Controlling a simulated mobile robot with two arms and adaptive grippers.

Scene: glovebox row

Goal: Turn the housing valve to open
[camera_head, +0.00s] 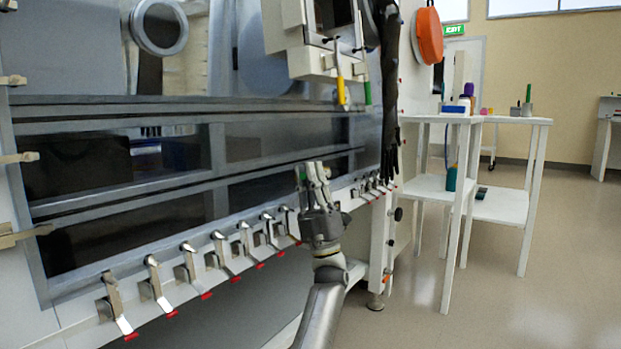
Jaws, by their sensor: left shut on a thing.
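My left gripper (315,180) reaches up from the bottom of the view, in front of the cabinet's lower edge. Its fingers are shut on a small green part (302,173), mostly hidden by the fingers. I cannot tell for sure whether this part is the housing valve. Above and to the right, a yellow handle (341,91) and a green handle (367,93) hang down from a white housing (318,62), apart from the gripper. My right gripper is not in view.
A row of metal latches with red tips (217,250) runs along the cabinet's lower edge on both sides of my gripper. A black glove (390,100) hangs to the right. A white side table (500,205) with bottles stands further right, with open floor in front.

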